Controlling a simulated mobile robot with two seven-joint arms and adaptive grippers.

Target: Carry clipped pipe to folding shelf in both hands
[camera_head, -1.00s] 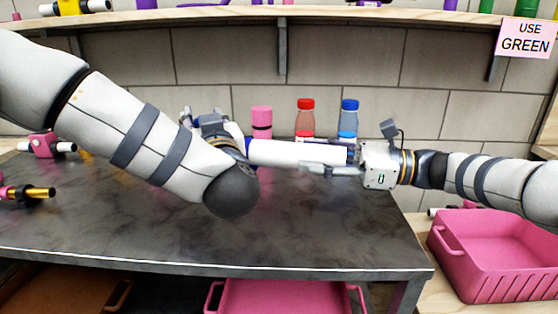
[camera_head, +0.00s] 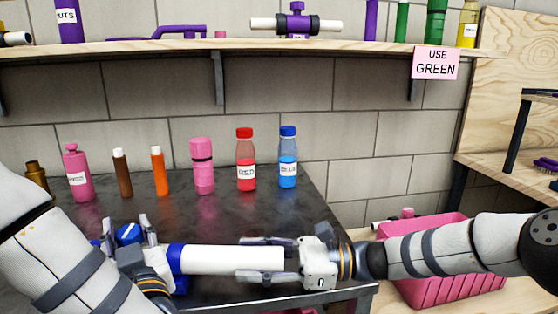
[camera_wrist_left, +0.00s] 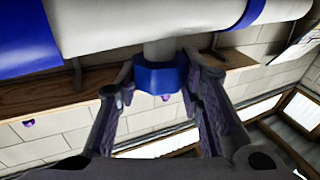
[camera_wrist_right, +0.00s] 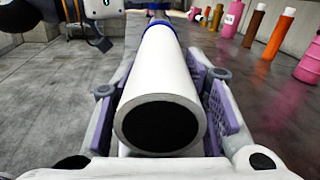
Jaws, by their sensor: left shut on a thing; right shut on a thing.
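The pipe (camera_head: 230,259) is a white tube with blue bands, lying level across the front of the head view above the dark table. My left gripper (camera_head: 128,230) is at its left end. The left wrist view shows its fingers closed around a blue collar (camera_wrist_left: 160,78) on a short stub under the white tube. My right gripper (camera_head: 243,259) is shut on the plain white right end. The right wrist view shows the open dark pipe mouth (camera_wrist_right: 160,122) between its fingers. A wooden shelf with a dark bracket (camera_head: 515,140) at the right may be the folding shelf; I cannot tell.
Several bottles, including a red one (camera_head: 245,160) and a blue one (camera_head: 287,158), stand on the dark table (camera_head: 330,225) behind the pipe. A pink bin (camera_head: 450,285) sits below my right arm. An upper shelf (camera_head: 300,46) bears a "USE GREEN" sign (camera_head: 436,63).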

